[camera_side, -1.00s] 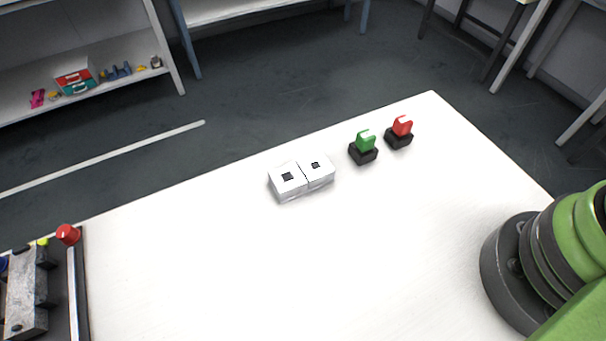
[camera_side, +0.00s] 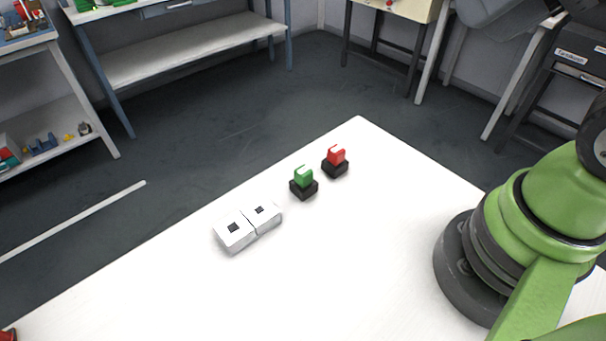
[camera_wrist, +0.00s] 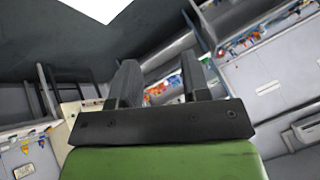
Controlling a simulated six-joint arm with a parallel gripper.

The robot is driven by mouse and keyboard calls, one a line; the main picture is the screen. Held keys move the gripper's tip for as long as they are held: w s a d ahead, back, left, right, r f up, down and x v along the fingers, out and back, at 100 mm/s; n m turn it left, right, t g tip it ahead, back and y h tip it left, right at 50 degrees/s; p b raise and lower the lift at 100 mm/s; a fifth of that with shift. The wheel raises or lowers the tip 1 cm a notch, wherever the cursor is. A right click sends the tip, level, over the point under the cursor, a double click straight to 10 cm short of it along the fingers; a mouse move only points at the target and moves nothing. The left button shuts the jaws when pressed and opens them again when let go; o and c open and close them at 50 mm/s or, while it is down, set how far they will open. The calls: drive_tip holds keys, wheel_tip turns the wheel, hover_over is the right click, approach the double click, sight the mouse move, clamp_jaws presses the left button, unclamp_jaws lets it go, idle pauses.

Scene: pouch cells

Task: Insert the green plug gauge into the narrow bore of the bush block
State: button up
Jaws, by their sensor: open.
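The green plug gauge (camera_side: 303,176) stands upright in a black holder (camera_side: 304,190) on the white table. The white bush block (camera_side: 248,227) lies to its left, in two adjoining halves. Each half has a dark square hole in its top. The hole in the right half (camera_side: 260,210) looks slightly smaller than the hole in the left half (camera_side: 232,228). My gripper (camera_wrist: 160,82) shows in the wrist view with its two dark fingers apart and nothing between them. It is out of the side view, and the wrist view shows neither gauge nor block.
A red plug gauge (camera_side: 336,155) stands in its own black holder (camera_side: 335,168), just right of and behind the green one. The white table (camera_side: 330,270) is bare in front of the block and gauges. A red item (camera_side: 8,335) shows at the lower left corner.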

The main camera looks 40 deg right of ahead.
drive_tip(key=shift+o, duration=1.4)
drive_tip(key=shift+w, duration=0.1)
drive_tip(key=n+g+h, duration=0.2)
drive_tip(key=n+g, duration=0.2)
drive_tip(key=g, duration=0.3)
hover_over(304, 170)
drive_tip(key=f, duration=2.3)
drive_tip(key=shift+s+d+f, duration=0.1)
drive_tip(key=shift+s, duration=0.15)
drive_tip(key=f, duration=0.5)
drive_tip(key=shift+w+f, duration=0.3)
drive_tip(key=shift+f, duration=0.05)
